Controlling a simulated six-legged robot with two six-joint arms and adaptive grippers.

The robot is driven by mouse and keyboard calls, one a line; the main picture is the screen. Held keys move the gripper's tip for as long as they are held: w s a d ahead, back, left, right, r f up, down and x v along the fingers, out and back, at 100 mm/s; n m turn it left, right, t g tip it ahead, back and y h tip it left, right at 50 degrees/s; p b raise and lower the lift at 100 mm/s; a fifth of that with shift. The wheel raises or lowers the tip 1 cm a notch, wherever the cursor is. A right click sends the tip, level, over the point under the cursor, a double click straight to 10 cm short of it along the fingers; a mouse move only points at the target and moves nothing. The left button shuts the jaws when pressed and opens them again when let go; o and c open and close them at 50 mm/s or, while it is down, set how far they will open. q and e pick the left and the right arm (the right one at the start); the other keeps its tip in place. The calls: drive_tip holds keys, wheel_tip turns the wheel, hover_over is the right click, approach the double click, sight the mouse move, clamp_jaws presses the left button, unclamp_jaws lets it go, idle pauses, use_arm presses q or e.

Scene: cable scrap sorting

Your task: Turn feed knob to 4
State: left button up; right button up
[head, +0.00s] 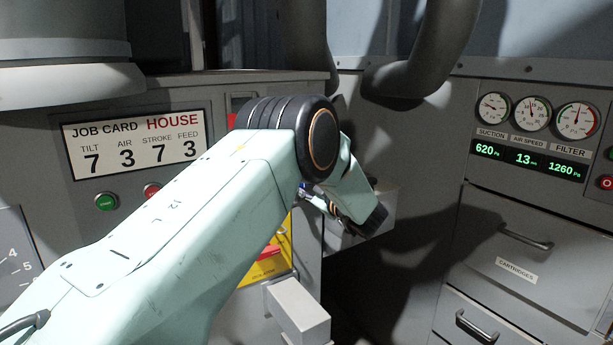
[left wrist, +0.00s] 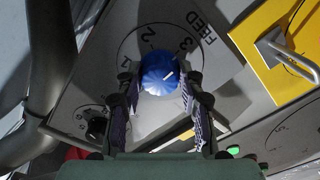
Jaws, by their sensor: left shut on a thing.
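The feed knob (left wrist: 158,72) is round and blue with a white pointer line. It sits on a grey dial plate (left wrist: 120,40) marked FEED, with a 2 and a 3 readable around the arc. Its white line points up and right, roughly toward the 3 side; the exact setting is unclear. My left gripper (left wrist: 160,80) has its two dark fingers closed on the knob from both sides.
A job card (head: 135,143) reads TILT 7, AIR 3, STROKE 7, FEED 3. A yellow panel with a metal handle (left wrist: 288,55) lies right of the dial. A smaller black knob (left wrist: 96,128) is at lower left. Gauges (head: 533,114) and drawers stand at right.

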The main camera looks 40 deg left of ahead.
use_arm(q)
drive_tip(key=m+p, duration=0.5)
drive_tip(key=m, duration=0.6)
drive_tip(key=shift+s+f, duration=0.1)
drive_tip(key=shift+s, duration=0.05)
drive_tip(key=shift+m, duration=0.4)
drive_tip(key=o, duration=1.2)
drive_tip(key=shift+v, duration=5.95)
